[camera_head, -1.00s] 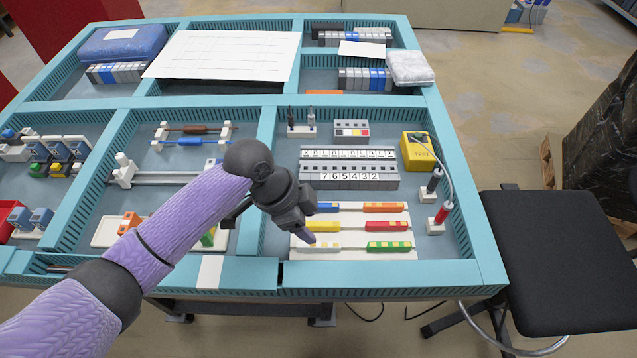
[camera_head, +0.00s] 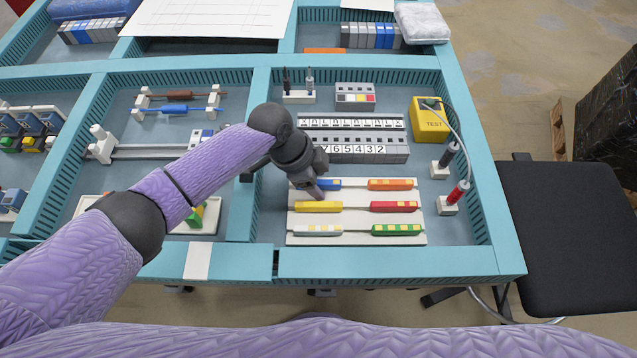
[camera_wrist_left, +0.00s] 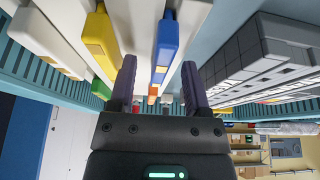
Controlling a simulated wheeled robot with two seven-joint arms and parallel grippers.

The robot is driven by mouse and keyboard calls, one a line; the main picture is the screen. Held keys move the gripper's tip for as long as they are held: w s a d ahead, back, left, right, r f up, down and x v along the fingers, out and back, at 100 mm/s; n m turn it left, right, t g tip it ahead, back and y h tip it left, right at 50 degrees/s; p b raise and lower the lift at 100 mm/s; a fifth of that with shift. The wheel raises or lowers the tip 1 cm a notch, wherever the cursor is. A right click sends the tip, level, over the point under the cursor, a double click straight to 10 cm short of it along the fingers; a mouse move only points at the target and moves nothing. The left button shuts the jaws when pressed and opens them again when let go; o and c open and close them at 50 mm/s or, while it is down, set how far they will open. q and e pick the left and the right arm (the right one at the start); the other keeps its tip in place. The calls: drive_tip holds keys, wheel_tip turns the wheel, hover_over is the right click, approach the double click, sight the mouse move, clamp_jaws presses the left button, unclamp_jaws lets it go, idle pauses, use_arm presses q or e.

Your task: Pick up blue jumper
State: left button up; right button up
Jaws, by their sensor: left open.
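The blue jumper (camera_head: 334,184) lies on the white holder (camera_head: 301,196) in the right front compartment, at the left end of its back row. My left gripper (camera_head: 317,190) is over the left end of this jumper and hides part of it. In the left wrist view the blue jumper (camera_wrist_left: 166,42) shows between the two open fingers of the left gripper (camera_wrist_left: 158,76), nearer the right finger. I cannot tell whether a finger touches it. My right gripper is not in view.
Orange (camera_head: 392,184), yellow (camera_head: 319,207), red (camera_head: 394,206), white and green (camera_head: 397,230) jumpers share the holder. A grey numbered terminal block (camera_head: 385,153) stands just behind. A yellow TEST box (camera_head: 430,120) and red and black probes are at right. Teal divider walls (camera_head: 262,100) bound the compartment.

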use_arm(q)
clamp_jaws()
drive_tip(key=shift+r, duration=0.15)
